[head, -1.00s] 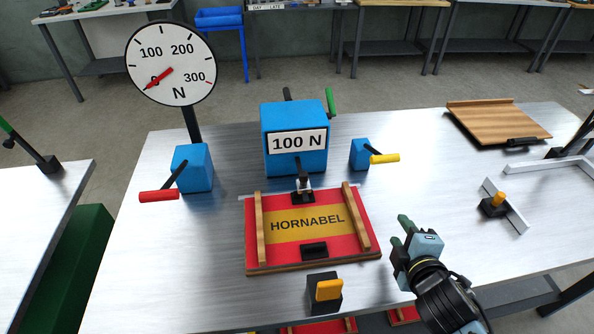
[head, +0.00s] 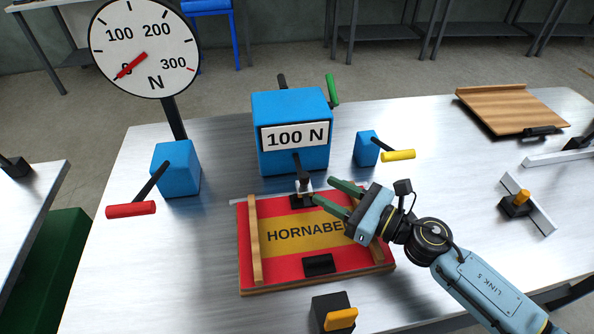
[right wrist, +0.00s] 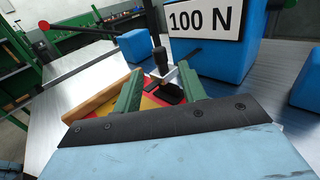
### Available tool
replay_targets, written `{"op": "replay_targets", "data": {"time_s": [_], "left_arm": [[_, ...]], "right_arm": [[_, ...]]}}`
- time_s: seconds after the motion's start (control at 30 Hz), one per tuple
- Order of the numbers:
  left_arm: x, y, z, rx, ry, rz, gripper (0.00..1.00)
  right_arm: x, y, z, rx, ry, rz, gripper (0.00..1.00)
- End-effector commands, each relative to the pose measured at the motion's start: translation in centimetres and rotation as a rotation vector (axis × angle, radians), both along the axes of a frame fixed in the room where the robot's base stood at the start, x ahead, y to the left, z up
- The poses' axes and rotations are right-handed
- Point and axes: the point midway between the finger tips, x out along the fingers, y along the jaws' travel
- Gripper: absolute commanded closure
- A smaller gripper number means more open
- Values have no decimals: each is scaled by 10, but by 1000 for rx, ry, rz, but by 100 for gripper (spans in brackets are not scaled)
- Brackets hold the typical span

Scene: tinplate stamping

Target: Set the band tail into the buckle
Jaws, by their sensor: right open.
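My right gripper (head: 322,190) is open, with two green fingers reaching left over the sign board's upper right part. A small pale buckle-like piece (head: 305,187) sits at the board's top edge, just left of the fingertips. A dark upright strip or lever (head: 297,163) stands above it, in front of the blue 100 N box. The right wrist view shows the pale piece (right wrist: 164,72) between and beyond the fingers, apart from them, with a flat black piece (right wrist: 168,92) beside it. I cannot tell which dark part is the band tail. My left gripper is out of view.
The red HORNABEL board (head: 275,265) has wooden side rails. The blue 100 N box (head: 290,104) stands close behind. A blue block with a yellow handle (head: 398,155) is at right, one with a red handle (head: 130,210) at left. An orange-topped black block (head: 340,318) is in front.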

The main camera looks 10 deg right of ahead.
Motion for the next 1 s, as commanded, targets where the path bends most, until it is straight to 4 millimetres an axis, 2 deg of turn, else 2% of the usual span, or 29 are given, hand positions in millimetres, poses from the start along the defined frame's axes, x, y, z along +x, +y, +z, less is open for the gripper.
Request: {"op": "replay_targets", "data": {"time_s": [0.2, 0.4, 0.6, 0.87, 1.0], "left_arm": [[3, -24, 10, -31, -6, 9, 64], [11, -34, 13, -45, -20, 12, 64], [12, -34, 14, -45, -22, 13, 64], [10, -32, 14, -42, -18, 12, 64], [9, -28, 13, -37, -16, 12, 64]], "right_arm": [[34, 33, 3, 5, -1, -2, 59], [55, 54, 1, 4, 1, -2, 59], [62, 62, 0, 3, 1, -2, 59], [62, 62, 0, 3, 1, -2, 59], [62, 62, 0, 3, 1, -2, 77]]}}
